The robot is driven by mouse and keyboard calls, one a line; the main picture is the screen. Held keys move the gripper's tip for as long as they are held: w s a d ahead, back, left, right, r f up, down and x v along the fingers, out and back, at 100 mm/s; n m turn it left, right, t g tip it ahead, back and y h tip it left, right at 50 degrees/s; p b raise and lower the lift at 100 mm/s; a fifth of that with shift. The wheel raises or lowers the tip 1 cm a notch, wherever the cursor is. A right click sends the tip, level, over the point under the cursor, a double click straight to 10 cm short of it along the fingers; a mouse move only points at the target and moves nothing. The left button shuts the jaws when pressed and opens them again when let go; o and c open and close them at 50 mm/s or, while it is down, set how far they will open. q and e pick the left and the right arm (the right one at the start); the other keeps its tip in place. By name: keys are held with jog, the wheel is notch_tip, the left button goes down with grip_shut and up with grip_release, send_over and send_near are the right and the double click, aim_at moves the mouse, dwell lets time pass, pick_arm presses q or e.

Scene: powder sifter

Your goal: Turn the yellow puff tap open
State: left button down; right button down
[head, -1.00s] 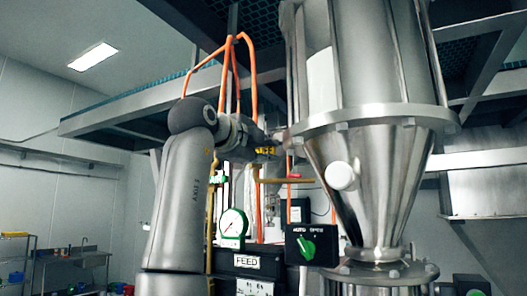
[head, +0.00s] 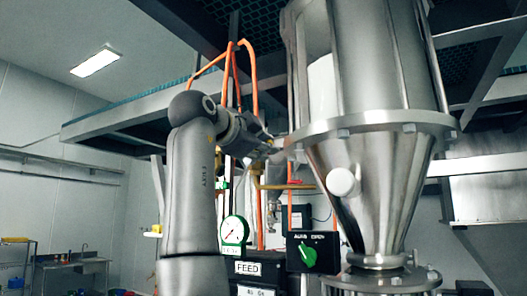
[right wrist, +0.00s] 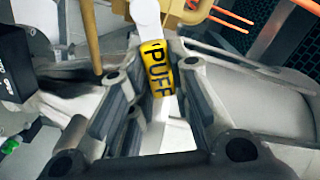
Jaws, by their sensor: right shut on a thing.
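The yellow puff tap (right wrist: 158,72), lettered PUFF in black, shows in the right wrist view. It stands between the fingers of my right gripper (right wrist: 155,90), which is shut on it. A white rounded piece lies just beyond the tap, and a yellow pipe (right wrist: 88,40) runs beside it on the left. In the head view my right gripper (head: 268,150) reaches in beside the upper cone of the steel hopper (head: 375,180). The tap cannot be made out there. My left gripper is not in view.
Below the gripper are a round gauge (head: 234,231), a FEED label (head: 247,268) and a black switch box (head: 314,251) with a green knob. Orange hoses (head: 250,70) hang close above and behind my arm. The steel hopper stands close on the right.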

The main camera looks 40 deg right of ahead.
jog(key=shift+w+r+n, duration=0.15)
jog(key=shift+n, duration=0.55)
jog(key=c, duration=1.3)
grip_release()
jog(key=shift+a+r, duration=0.1)
jog(key=v, duration=1.2)
